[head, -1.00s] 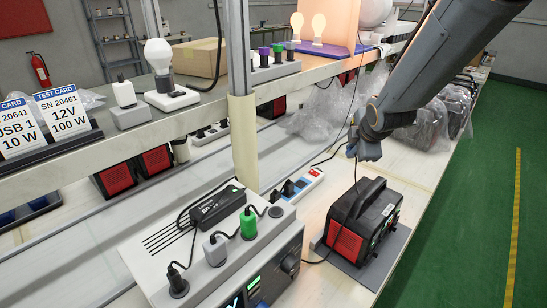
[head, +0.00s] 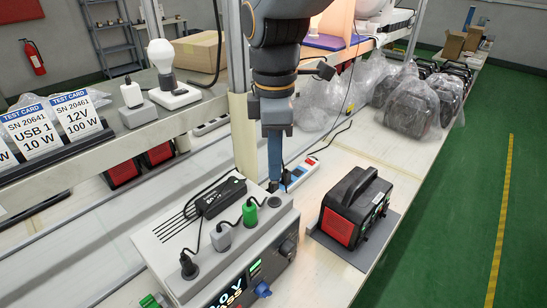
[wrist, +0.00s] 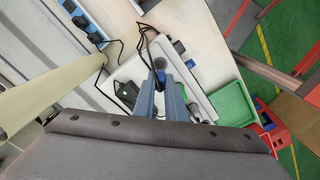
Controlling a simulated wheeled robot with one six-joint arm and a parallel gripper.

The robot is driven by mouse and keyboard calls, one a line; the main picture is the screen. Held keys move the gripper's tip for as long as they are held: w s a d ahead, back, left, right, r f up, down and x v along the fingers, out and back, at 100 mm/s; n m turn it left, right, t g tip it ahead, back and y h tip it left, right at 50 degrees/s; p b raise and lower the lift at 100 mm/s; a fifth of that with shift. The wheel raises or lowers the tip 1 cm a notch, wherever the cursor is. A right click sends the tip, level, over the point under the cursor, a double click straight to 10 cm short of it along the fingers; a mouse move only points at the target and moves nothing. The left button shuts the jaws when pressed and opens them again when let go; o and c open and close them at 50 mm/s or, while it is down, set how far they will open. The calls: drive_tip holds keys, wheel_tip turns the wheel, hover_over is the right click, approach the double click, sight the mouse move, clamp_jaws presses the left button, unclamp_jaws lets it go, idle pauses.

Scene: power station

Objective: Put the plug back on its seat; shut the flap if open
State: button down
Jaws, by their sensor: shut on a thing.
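My gripper (head: 274,178) points down above the far end of a grey tester box (head: 228,257). It is shut on a small plug, mostly hidden by the fingers; its end shows between the fingertips in the wrist view (wrist: 160,64). The box's top has a row of round seats. A dark round seat (head: 276,203) lies just below my fingertips. I cannot tell whether the held plug touches it. No flap can be made out.
A black power station with a red side (head: 352,208) stands on a grey mat to the right. A black adapter (head: 218,198) lies on the box's left side. A shelf post (head: 243,130) rises close to the left of my arm.

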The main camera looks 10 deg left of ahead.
drive_tip(key=shift+f+b, duration=2.4)
drive_tip(key=shift+f, duration=0.9)
drive_tip(key=c, duration=1.7)
unclamp_jaws()
